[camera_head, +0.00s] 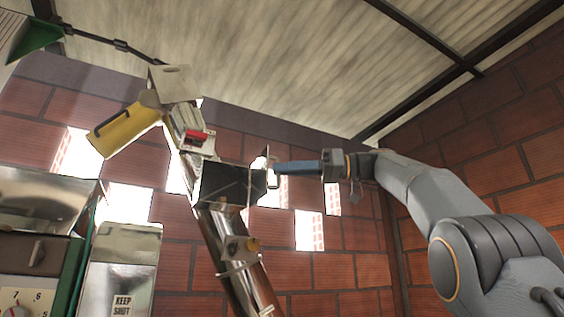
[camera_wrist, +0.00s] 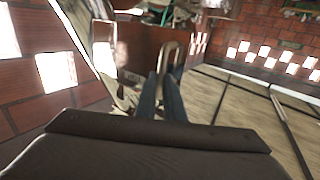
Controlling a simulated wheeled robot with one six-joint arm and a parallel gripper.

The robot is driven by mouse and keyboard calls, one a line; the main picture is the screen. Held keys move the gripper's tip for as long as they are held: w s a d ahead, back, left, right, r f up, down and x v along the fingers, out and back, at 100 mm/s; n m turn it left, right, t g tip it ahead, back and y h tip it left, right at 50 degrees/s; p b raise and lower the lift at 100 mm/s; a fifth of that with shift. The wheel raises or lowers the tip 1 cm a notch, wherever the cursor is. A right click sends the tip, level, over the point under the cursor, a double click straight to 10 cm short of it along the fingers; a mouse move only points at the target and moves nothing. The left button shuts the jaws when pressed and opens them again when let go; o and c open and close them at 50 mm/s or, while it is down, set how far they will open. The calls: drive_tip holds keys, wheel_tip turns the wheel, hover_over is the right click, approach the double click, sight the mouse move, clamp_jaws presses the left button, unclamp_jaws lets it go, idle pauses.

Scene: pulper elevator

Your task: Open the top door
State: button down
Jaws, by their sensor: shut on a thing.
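The elevator is a slanted metal tube (camera_head: 240,262) with a metal head on top. A dark, box-like part (camera_head: 228,186) sits partway up the tube, and I take it as the top door. It also shows as a brownish reflective panel (camera_wrist: 137,50) in the wrist view. A pale metal loop handle (camera_wrist: 168,54) stands on its edge, and in the head view the handle (camera_head: 273,180) is at the right side. My gripper (camera_head: 277,168) reaches in from the right, its blue fingers shut on the handle. In the wrist view the fingertips (camera_wrist: 165,77) meet the loop. How far the door stands open is unclear.
Metal cabinets (camera_head: 126,250) stand at the lower left, one with a dial. Brick walls and a sloped ceiling surround the scene. Space below my arm looks clear.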

drive_tip(key=shift+w+d+f, duration=0.15)
drive_tip(key=shift+w+f, duration=0.05)
drive_tip(key=shift+w, duration=0.35)
drive_tip(key=c, duration=2)
unclamp_jaws()
drive_tip(key=shift+w+a+f, duration=0.15)
drive_tip(key=shift+w+a, duration=0.05)
drive_tip(key=shift+a, duration=0.1)
drive_tip(key=shift+o, duration=0.8)
drive_tip(key=shift+w+a, duration=0.15)
drive_tip(key=shift+a, duration=0.15)
drive_tip(key=d, duration=0.8)
drive_tip(key=shift+s+d, duration=0.2)
drive_tip(key=shift+s, duration=0.25)
